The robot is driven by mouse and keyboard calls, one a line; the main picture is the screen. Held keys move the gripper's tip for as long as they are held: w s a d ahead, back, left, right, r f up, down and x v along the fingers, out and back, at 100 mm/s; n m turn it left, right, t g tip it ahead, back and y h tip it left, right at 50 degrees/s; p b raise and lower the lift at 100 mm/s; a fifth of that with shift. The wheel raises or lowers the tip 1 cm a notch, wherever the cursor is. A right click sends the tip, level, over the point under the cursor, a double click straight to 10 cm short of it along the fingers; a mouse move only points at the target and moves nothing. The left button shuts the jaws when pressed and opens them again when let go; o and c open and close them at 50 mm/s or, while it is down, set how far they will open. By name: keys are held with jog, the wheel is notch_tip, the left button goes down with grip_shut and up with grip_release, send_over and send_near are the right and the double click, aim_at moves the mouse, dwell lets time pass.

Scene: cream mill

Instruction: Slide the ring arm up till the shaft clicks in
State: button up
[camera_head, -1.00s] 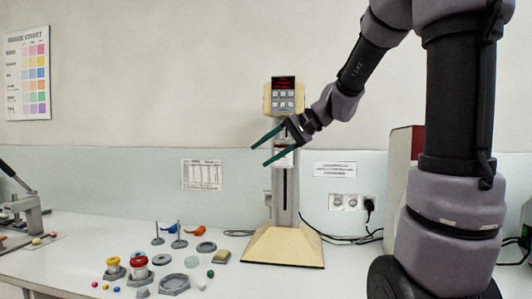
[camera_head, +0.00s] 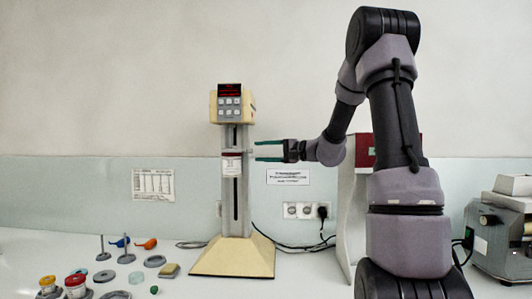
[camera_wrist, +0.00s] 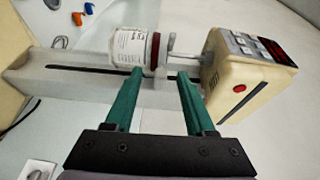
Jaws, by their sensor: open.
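The cream mill's pale column (camera_head: 245,200) stands on a cream base (camera_head: 233,258) under a cream head with a red display (camera_head: 231,102). A white jar with a dark red band (camera_head: 231,163) sits in front of the column below the head. In the wrist view the jar (camera_wrist: 130,48) lies sideways in the picture, and a thin grey shaft (camera_wrist: 186,55) runs between its red-banded end and the head. I cannot clearly tell the ring arm from the jar. My gripper (camera_head: 256,151) is open and empty at the jar's right; its teal fingertips (camera_wrist: 158,72) straddle the red-banded end's level.
Small rings, stands and coloured jars (camera_head: 75,285) lie on the white bench at the left. Sockets (camera_head: 305,210) and black cables are behind at the right. A grey-and-red machine (camera_head: 358,180) stands right of the mill, partly behind my arm. Free air surrounds my gripper's right side.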

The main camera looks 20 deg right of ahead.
aim_at(249, 150)
jog(key=shift+m+t, duration=0.3)
jog(key=shift+t, duration=0.2)
jog(key=w+a, duration=0.1)
jog(key=w, duration=0.1)
jog(key=w+a, duration=0.1)
jog(key=w, duration=0.1)
jog(key=w+a, duration=0.1)
jog(key=w, duration=0.1)
jog(key=shift+a, duration=0.2)
grip_shut()
jog(key=shift+a, duration=0.15)
dwell(0.7)
